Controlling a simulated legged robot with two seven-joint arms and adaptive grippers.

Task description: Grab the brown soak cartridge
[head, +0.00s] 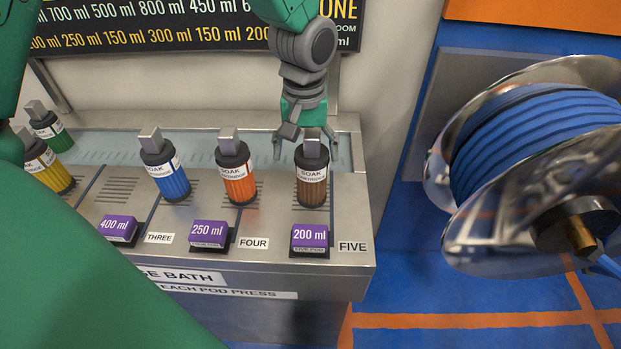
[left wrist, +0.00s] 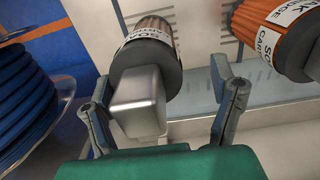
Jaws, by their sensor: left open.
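The brown soak cartridge (head: 311,188) stands upright at the right end of the bench, at the place marked five, with a dark cap and a grey square top. My left gripper (head: 305,145) is open just behind and above it in the head view, with its fingers around the top. In the left wrist view the brown cartridge (left wrist: 152,30) shows its grey top (left wrist: 138,100) between my two open fingers (left wrist: 160,105). I cannot tell whether the fingers touch it. My right gripper is not in view.
The orange cartridge (head: 238,180) stands close on the left, then the blue cartridge (head: 170,180). Purple volume blocks (head: 310,237) line the bench front. A hose reel (head: 540,150) stands to the right. A dark sign (head: 150,24) hangs behind.

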